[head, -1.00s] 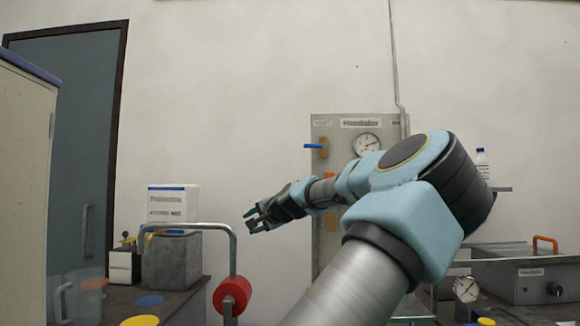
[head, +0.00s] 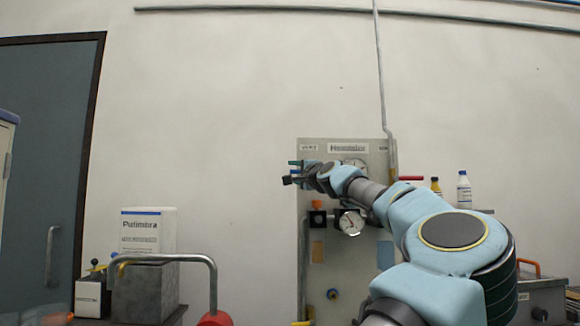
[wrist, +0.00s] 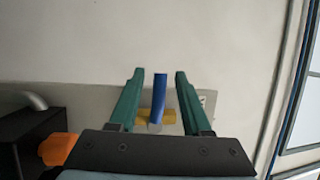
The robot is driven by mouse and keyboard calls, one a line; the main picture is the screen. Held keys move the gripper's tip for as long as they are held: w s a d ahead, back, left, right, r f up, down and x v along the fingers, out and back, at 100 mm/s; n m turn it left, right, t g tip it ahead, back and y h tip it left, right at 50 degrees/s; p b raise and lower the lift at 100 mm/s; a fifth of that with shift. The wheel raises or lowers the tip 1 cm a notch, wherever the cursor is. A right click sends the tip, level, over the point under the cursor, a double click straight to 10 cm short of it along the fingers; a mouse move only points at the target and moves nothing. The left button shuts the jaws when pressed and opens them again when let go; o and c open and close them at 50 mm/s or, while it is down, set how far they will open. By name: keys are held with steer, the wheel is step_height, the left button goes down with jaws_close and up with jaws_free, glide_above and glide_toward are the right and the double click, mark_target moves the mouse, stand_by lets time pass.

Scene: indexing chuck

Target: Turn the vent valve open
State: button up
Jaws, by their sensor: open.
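A valve with a blue lever handle (wrist: 158,92) and a brass-yellow body (wrist: 168,117) shows in the wrist view, on the edge of a grey panel. The handle lies between the two green fingers of my gripper (wrist: 159,74), with a visible gap on both sides. My gripper is open and holds nothing. In the head view my gripper (head: 289,172) is at the upper left of the grey panel (head: 343,275) and hides most of the valve there. I cannot tell how deep the handle sits between the fingers.
A red handle (head: 411,178) is right of the panel. A white box (head: 141,232) and a bent metal rail (head: 165,258) stand at left.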

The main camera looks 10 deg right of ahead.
steer(key=shift+p+x, duration=0.4)
steer(key=shift+x, duration=1)
jaws_close()
stand_by(0.5)
